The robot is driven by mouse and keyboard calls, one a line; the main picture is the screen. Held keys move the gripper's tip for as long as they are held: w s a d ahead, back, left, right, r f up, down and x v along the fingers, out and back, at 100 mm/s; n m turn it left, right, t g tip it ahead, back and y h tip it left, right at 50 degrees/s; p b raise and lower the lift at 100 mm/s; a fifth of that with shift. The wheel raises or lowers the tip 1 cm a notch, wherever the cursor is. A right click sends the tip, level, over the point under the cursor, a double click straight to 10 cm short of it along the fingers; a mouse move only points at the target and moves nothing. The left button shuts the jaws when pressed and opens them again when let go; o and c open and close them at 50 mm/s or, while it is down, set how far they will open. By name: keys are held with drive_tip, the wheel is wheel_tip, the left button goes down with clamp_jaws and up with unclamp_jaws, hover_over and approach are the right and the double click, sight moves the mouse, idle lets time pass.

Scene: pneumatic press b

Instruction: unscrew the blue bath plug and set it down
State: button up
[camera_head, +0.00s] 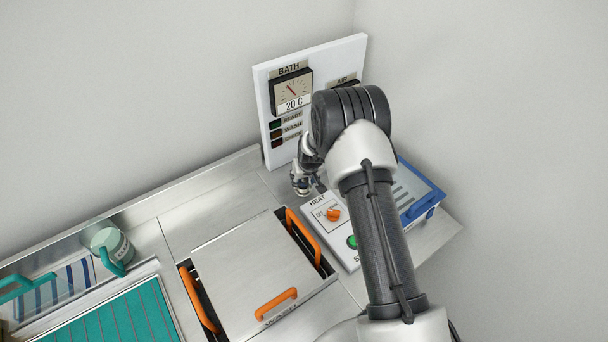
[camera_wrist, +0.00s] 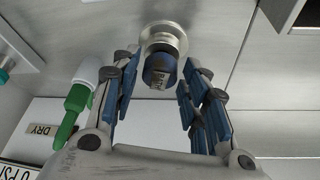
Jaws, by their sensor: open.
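The blue bath plug (camera_wrist: 159,72) shows in the wrist view, a short blue cylinder with a lettered end face. It sits in a round metal collar (camera_wrist: 165,38) on a steel surface. My gripper (camera_wrist: 160,82) is open, with one blue-padded finger to the left of the plug and one to the right. Gaps show between the pads and the plug, so I see no grip on it. In the head view my gripper (camera_head: 304,178) is partly hidden by my arm, close to the panel's foot; the plug is not visible there.
In the wrist view a green-and-white fitting (camera_wrist: 80,108) stands close to the left finger. The head view shows the BATH gauge panel (camera_head: 328,62), the HEAT box (camera_head: 345,254), a steel lid (camera_head: 250,272) with orange handles, and a teal mug (camera_head: 110,243) at left.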

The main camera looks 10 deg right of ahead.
drive_tip(key=p, duration=0.3)
drive_tip(key=shift+s+r+m, duration=0.1)
drive_tip(key=shift+r+m, duration=0.1)
drive_tip(key=shift+m, duration=0.1)
drive_tip(key=shift+f+b, duration=0.2)
drive_tip(key=shift+b, duration=0.25)
drive_tip(key=shift+a+f+m+h+b, duration=0.1)
drive_tip(key=shift+f+m+h+b, duration=0.05)
drive_tip(key=shift+m+h+b, duration=0.2)
